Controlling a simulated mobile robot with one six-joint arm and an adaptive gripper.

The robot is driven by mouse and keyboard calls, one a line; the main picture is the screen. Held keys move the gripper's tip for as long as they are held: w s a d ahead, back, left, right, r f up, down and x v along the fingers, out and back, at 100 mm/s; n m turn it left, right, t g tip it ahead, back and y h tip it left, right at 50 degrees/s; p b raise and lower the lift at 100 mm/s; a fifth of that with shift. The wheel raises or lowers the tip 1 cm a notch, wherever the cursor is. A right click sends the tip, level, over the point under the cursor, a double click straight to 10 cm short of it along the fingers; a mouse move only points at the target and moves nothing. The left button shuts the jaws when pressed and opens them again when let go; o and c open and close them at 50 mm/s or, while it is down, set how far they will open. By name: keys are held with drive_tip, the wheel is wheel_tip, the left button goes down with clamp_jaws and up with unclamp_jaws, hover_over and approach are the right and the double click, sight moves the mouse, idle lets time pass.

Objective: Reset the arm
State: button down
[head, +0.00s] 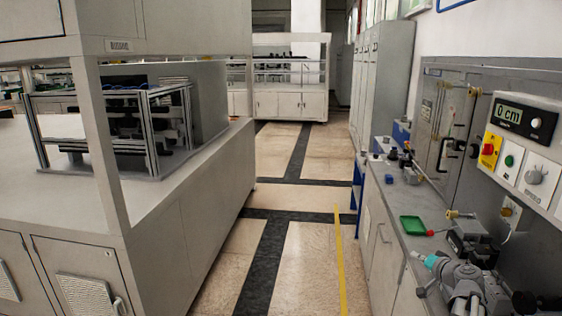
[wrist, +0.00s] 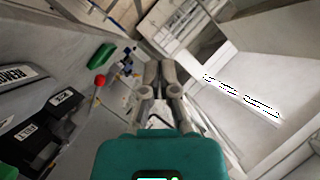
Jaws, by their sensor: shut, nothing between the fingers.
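My gripper (wrist: 160,68) shows in the middle of the wrist view, with its two grey fingers together and nothing between them. Its teal body fills the bottom of that view. In the head view my gripper (head: 415,255) is at the lower right, over the front edge of the grey counter (head: 411,243), with its teal part facing left. The finger detail is too small to tell there. My arm is folded behind it at the lower right corner.
A green tray (head: 413,225) and a red knob (head: 430,233) are on the counter; the tray also shows in the wrist view (wrist: 101,58). A control panel (head: 522,145) is on the right. A white bench (head: 190,185) stands left. The aisle floor (head: 305,255) between is clear.

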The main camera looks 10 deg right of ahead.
drive_tip(key=s+a+f+n+g+y+b, duration=0.1)
drive_tip(key=a+f+n+g, duration=0.3)
drive_tip(key=a, duration=0.6)
drive_tip(key=a+f+g+y+b, duration=0.1)
drive_tip(key=a+f+g+b, duration=0.15)
drive_tip(key=a+f, duration=0.55)
drive_tip(key=s+a+f+n+g+b, duration=0.15)
drive_tip(key=a+f+g, duration=0.25)
drive_tip(key=a, duration=0.8)
drive_tip(key=s+a+f+n+g+h+b, duration=0.2)
drive_tip(key=s+a+f+n+g+h, duration=0.15)
drive_tip(key=s+a, duration=0.45)
wheel_tip(320, 180, up, 12)
drive_tip(key=w+m+p, duration=0.1)
drive_tip(key=p, duration=1.2)
drive_tip(key=shift+a, duration=0.35)
drive_tip(key=shift+w, duration=0.1)
